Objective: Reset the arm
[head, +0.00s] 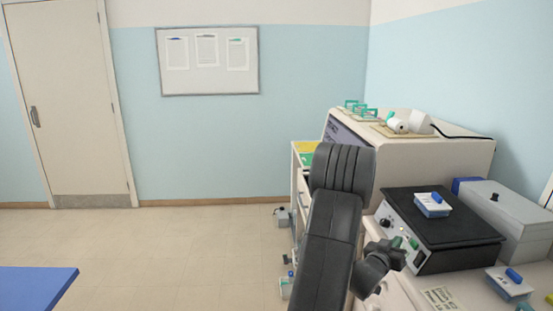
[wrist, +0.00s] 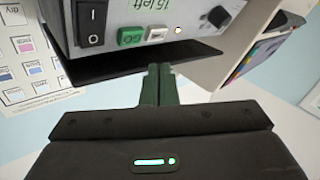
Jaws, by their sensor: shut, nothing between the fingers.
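My arm (head: 330,225) rises in the middle of the head view, folded, in front of the bench equipment. My gripper (wrist: 158,72) shows in the wrist view with its two dark green fingers together and nothing between them. The fingertips point at the lower edge of a grey control panel (wrist: 205,18) with a black rocker switch, a green button, a white button and a dial. I cannot tell whether they touch it. In the head view, the gripper's tips are hard to make out beside the black-topped device (head: 440,225).
A large white machine (head: 450,150) stands behind.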

